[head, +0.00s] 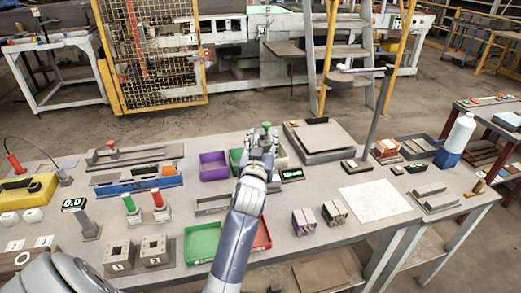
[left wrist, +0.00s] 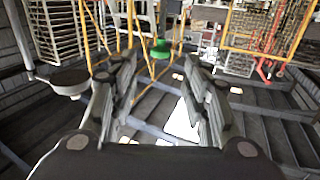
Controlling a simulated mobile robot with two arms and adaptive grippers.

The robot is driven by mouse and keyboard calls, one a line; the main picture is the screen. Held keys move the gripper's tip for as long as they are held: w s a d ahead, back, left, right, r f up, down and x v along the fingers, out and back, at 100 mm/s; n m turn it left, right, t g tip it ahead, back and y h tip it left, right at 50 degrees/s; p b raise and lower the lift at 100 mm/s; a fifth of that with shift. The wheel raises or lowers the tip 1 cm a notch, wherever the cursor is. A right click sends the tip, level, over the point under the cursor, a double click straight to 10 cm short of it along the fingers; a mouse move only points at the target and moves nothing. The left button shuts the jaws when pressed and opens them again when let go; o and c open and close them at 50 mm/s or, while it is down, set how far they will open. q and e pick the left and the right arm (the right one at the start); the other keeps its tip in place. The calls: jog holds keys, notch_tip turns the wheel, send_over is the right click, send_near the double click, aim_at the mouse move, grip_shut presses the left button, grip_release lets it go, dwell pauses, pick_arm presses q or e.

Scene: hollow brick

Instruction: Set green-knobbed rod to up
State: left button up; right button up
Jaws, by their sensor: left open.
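A green knob (head: 266,125) shows just beyond my left gripper (head: 262,142) in the head view; the gripper hides what is below it. In the left wrist view the green knob (left wrist: 161,47) lies ahead, between the two spread fingers of my left gripper (left wrist: 160,78). The gripper is open, with nothing visibly held. I cannot tell whether a finger touches the knob. My right gripper is not in view.
A green handle (head: 129,203) and a red handle (head: 158,199) stand at left, behind hollow blocks (head: 154,250). A purple bin (head: 213,166) is left of the gripper, a grey box (head: 320,137) right. A white sheet (head: 375,202) lies right.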

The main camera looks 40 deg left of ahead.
pick_arm(q)
jog(key=v, duration=0.5)
dwell(0.4)
